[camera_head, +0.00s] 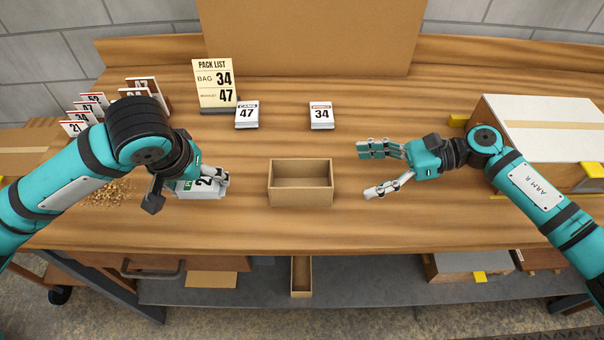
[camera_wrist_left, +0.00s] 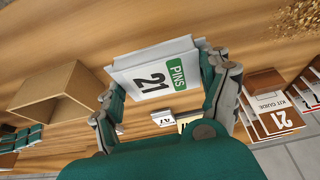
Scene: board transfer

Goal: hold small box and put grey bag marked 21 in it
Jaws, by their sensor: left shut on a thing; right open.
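The bag marked 21 (camera_head: 203,190) is a pale grey-white packet with a green PINS label; it also shows in the left wrist view (camera_wrist_left: 150,78). My left gripper (camera_head: 203,180) is shut on it, with a finger on each side, left of the small box. Whether the bag touches the table I cannot tell. The small box (camera_head: 301,197) is open-topped brown cardboard, seen empty at the middle front of the table; it also shows in the left wrist view (camera_wrist_left: 50,108). My right gripper (camera_head: 368,171) is open and empty, just right of the box and apart from it.
Behind stand a pack list (camera_head: 215,84) reading bag 34, booklet 47, and packets marked 47 (camera_head: 247,115) and 34 (camera_head: 321,116). Loose brown bits (camera_head: 108,192) lie at left near several upright booklets (camera_head: 90,108). A large white-topped box (camera_head: 545,125) stands right.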

